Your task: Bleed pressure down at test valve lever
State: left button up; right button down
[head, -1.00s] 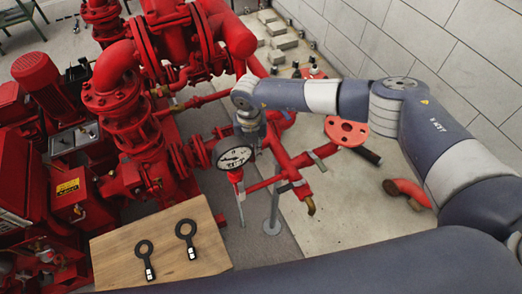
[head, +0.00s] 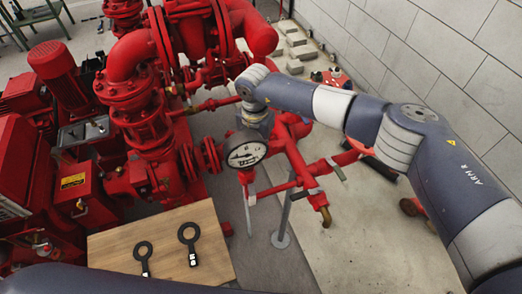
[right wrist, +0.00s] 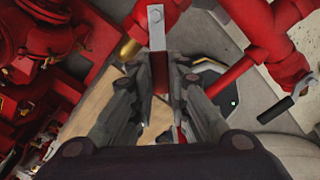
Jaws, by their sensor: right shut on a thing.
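A flat silver lever (right wrist: 156,30) with a bolt at its top end shows in the right wrist view. My right gripper (right wrist: 159,65) is shut on this lever, with one finger on each side. A reddish part shows between the fingers below it. In the head view the fingers and the held lever are hidden behind my wrist and the round pressure gauge (head: 246,154). The gauge is white-faced, and its reading is too small to tell. Red test piping (head: 285,184) runs beside it to a brass outlet (head: 325,216). My left gripper is out of view.
A wooden board (head: 115,243) with two black ring-ended tools (head: 189,235) lies at the lower left. Red pump pipework (head: 140,120) crowds the left. Another lever with a black handle (right wrist: 275,110) is right of my fingers.

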jog(key=c, duration=1.5)
grip_release()
jog(key=shift+c, duration=0.2)
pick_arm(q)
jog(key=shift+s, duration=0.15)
pick_arm(e)
notch_tip(320, 180, up, 12)
